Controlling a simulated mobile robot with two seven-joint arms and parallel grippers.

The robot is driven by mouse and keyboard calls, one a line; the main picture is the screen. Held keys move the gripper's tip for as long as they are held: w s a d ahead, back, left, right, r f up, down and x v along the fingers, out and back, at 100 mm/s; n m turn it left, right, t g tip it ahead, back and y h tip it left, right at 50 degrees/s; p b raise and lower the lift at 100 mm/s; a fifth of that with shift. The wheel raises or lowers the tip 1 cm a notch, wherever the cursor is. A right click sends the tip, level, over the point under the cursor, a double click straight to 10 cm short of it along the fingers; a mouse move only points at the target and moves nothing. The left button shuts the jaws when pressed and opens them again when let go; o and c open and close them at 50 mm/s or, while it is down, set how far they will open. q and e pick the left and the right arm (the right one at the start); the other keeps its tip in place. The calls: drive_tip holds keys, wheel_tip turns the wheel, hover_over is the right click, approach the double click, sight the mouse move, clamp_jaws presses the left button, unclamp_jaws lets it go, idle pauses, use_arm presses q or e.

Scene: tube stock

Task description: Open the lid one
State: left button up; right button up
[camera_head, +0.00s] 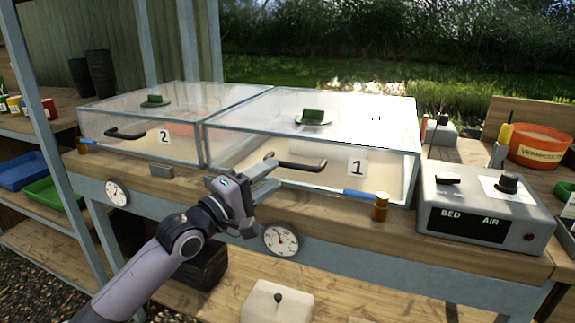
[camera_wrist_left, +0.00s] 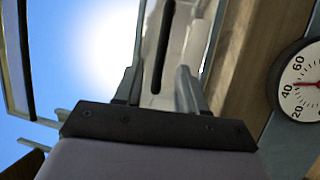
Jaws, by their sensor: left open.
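Lid one (camera_head: 345,108) is a clear cover with a green block on top, shut over the right-hand box marked 1 (camera_head: 357,167). Its black bar handle (camera_head: 301,165) sticks out at the front left. My left gripper (camera_head: 271,177) is open and empty just in front of the box, by the left end of that handle. In the left wrist view the dark handle (camera_wrist_left: 164,45) lies ahead, between the lines of the open fingers (camera_wrist_left: 158,82). I cannot tell whether they touch it. My right gripper is not in view.
A second clear box marked 2 (camera_head: 163,137) stands to the left. A control box (camera_head: 484,207) sits at the right, and a small amber bottle (camera_head: 380,206) by the front edge. A round dial (camera_head: 281,240) is on the bench front below my gripper.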

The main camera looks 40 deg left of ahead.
sight(287, 165)
use_arm(q)
drive_tip(key=shift+x, duration=3)
drive_tip(key=shift+f, duration=0.1)
clamp_jaws()
